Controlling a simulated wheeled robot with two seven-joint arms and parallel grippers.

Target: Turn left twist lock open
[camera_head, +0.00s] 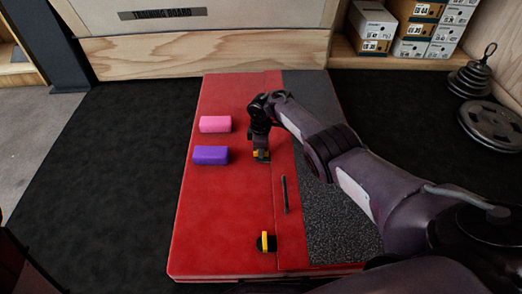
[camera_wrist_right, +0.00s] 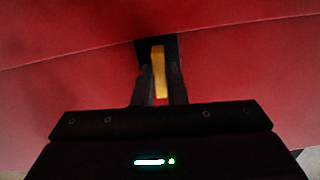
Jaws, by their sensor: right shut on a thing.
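Two twist locks with black bases and yellow handles sit on the red mat (camera_head: 225,255). My right gripper (camera_head: 261,150) reaches down onto the far twist lock (camera_head: 262,156), and its fingers hide part of it. In the right wrist view, the right gripper (camera_wrist_right: 160,92) is shut on the yellow handle (camera_wrist_right: 158,68), with a finger on either side. The black base (camera_wrist_right: 172,44) shows behind the handle. The near twist lock (camera_head: 266,242) stands free near the mat's front edge, its handle pointing roughly toward the far side. My left gripper is out of view.
A pink block (camera_head: 215,124) and a purple block (camera_head: 210,155) lie left of the gripper. A thin dark bar (camera_head: 285,195) lies between the two locks, to their right. Boxes (camera_head: 410,28) and weight plates (camera_head: 490,124) stand at the right.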

